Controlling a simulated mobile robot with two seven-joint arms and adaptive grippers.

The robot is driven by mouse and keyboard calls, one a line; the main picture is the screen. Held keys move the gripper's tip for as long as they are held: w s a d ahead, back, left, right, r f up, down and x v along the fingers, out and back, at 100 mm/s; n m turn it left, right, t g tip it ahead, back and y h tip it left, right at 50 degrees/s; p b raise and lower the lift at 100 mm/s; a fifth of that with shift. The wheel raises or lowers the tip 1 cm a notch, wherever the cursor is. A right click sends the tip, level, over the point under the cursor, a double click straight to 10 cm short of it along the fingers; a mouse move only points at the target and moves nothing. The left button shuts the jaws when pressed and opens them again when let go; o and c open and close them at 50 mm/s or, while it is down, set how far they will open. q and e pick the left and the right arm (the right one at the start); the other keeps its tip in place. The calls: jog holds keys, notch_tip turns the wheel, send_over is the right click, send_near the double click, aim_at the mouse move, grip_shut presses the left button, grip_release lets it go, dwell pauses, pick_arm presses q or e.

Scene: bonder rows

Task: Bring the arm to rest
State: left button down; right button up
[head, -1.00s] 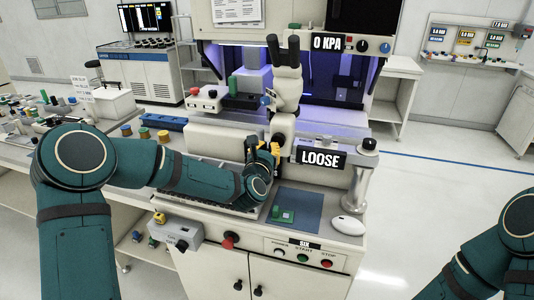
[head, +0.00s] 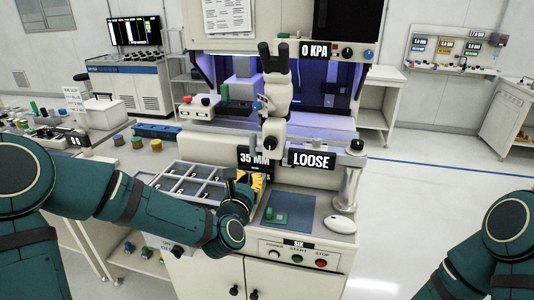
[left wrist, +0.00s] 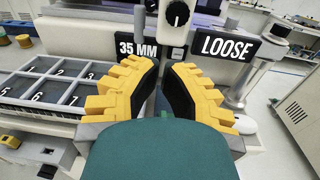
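My left gripper (head: 246,186) has yellow fingers and is in front of the machine, between the numbered tray and the blue mat. In the left wrist view its two fingers (left wrist: 165,78) stand apart with nothing between them, so it is open and empty. They point toward the machine front, at the 35 MM sign (left wrist: 138,48) and a black knob (left wrist: 178,14). My left arm (head: 130,200) reaches in from the left, bent at the elbow. My right arm (head: 500,245) shows at the lower right; its gripper is out of view.
The numbered tray (head: 205,172) lies left of the gripper. A blue mat (head: 297,212) with a green piece and a white mouse (head: 340,224) lie to the right. The LOOSE sign (head: 312,159) and a metal post (head: 351,187) stand behind. Floor at right is clear.

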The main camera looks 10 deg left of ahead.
pick_arm(q)
jog(key=s+d+f+m+g+h, duration=0.1)
jog(key=s+d+f+m+g, duration=0.15)
jog(key=f+m, duration=0.4)
jog(key=s+d+f+m+g+h, duration=0.2)
jog(key=s+f+m+g, duration=0.15)
jog(key=f+m, duration=0.35)
jog(key=s+d+f+m+g+h, duration=0.1)
jog(key=s+d+f+m+g, duration=0.15)
jog(key=f+m, duration=0.45)
jog(key=s+f+m+g, duration=0.7)
jog(key=s+f+m, duration=0.6)
jog(key=s, duration=0.4)
jog(key=shift+a+f+g, duration=0.25)
jog(key=shift+f+g, duration=0.1)
jog(key=shift+f, duration=0.15)
jog(key=shift+w+m, duration=0.1)
jog(key=shift+m, duration=0.15)
